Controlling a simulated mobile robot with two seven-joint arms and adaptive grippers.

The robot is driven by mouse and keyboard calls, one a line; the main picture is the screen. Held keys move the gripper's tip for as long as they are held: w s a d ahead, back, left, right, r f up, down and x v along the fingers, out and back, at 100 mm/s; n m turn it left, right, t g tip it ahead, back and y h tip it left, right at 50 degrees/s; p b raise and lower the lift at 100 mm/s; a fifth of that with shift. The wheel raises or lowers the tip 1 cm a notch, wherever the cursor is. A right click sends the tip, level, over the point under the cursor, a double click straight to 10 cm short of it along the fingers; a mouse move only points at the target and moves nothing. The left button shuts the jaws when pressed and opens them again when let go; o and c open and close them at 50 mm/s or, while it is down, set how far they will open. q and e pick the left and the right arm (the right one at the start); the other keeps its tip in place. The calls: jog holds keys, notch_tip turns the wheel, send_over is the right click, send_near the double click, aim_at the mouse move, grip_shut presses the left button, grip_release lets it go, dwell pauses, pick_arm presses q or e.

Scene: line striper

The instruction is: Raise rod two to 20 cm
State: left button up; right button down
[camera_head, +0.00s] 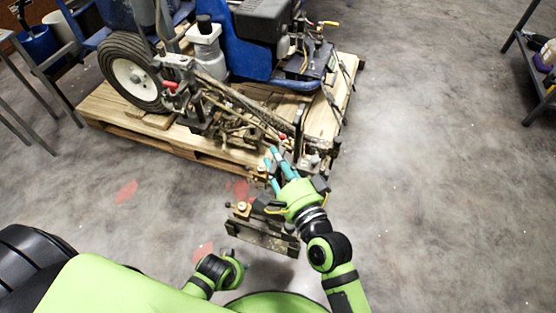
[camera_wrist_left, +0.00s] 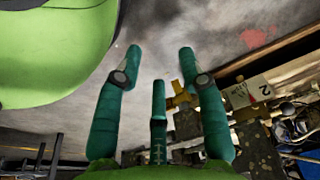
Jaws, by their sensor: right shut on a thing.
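The line striper (camera_head: 225,85) stands on a wooden pallet. A dark bracket assembly (camera_head: 262,235) with brass-coloured knobs reaches out from it toward me. In the left wrist view a tag marked 2 (camera_wrist_left: 262,90) sits beside a brass knob (camera_wrist_left: 181,95) on this assembly. I cannot clearly make out rod two itself. My right gripper (camera_head: 271,165), with teal fingers, is at the assembly's far part, shut on a part hidden by its fingers. My left gripper (camera_wrist_left: 152,75) has its fingers spread, with nothing held between them; its hand is low in front of the assembly.
The pallet (camera_head: 190,150) lies under the striper, with a large wheel (camera_head: 135,72) on it. A metal table frame (camera_head: 30,90) stands at the left, and a shelf (camera_head: 535,60) at the upper right. The concrete floor at the right is clear.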

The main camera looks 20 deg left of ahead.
pick_arm(q)
jog(key=shift+s+f, duration=0.35)
jog(key=shift+f, duration=0.2)
pick_arm(e)
jog(key=shift+w+r, duration=0.15)
jog(key=shift+r, duration=0.85)
pick_arm(q)
jog(key=shift+a, duration=0.1)
pick_arm(e)
jog(key=c, duration=1)
grip_release()
jog(key=shift+a, duration=0.1)
jog(key=shift+c, duration=0.2)
jog(key=shift+f, duration=0.15)
jog(key=shift+d+f, duration=0.1)
jog(key=shift+d, duration=0.15)
jog(key=v, duration=1.2)
jog(key=shift+a+f, duration=0.2)
jog(key=shift+f, duration=0.1)
